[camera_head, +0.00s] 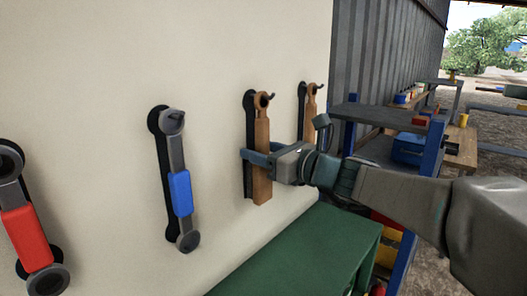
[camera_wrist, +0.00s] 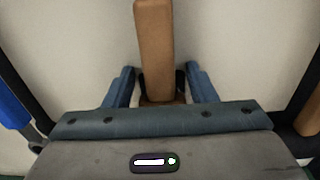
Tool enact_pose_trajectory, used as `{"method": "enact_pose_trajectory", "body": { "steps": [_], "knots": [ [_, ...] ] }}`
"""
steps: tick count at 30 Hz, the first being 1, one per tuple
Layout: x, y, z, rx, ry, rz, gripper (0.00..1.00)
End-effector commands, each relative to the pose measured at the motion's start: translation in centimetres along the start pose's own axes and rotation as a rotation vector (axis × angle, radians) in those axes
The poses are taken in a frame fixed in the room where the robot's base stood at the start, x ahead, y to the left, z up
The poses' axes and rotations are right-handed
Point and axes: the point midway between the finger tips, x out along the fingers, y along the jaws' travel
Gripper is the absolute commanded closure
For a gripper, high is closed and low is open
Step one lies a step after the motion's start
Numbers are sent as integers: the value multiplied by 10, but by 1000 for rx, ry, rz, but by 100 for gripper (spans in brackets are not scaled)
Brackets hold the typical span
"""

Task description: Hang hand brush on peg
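The hand brush (camera_head: 262,135) has a brown wooden handle and is upright against the cream wall. Its top end is at a dark peg (camera_head: 270,95), and the handle appears to hang there. My gripper (camera_head: 257,158) reaches in from the right around the handle's lower-middle part. In the wrist view the handle (camera_wrist: 154,45) stands between my two blue fingers (camera_wrist: 160,80). Gaps show on both sides, so the fingers are open around it, not clamped. The handle's lower part is partly hidden by my gripper; bristles cannot be made out clearly.
A blue-and-grey tool (camera_head: 179,190) and a red-and-grey tool (camera_head: 28,238) hang to the left. Another wooden-handled tool (camera_head: 311,103) hangs close on the right. A green cabinet (camera_head: 300,255) stands below, and a blue-posted shelf (camera_head: 385,117) stands right of the wall.

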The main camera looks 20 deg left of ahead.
Motion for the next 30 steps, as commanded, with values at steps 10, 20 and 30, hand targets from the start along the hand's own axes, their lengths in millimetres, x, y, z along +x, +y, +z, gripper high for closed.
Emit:
{"method": "enact_pose_trajectory", "body": {
  "steps": [10,20,30],
  "knots": [
    [-7,-1,-1,-1,1,-3,49],
    [-74,-1,-1,-3,-1,-5,49],
    [-130,0,-1,-1,0,0,49]
  ]
}}
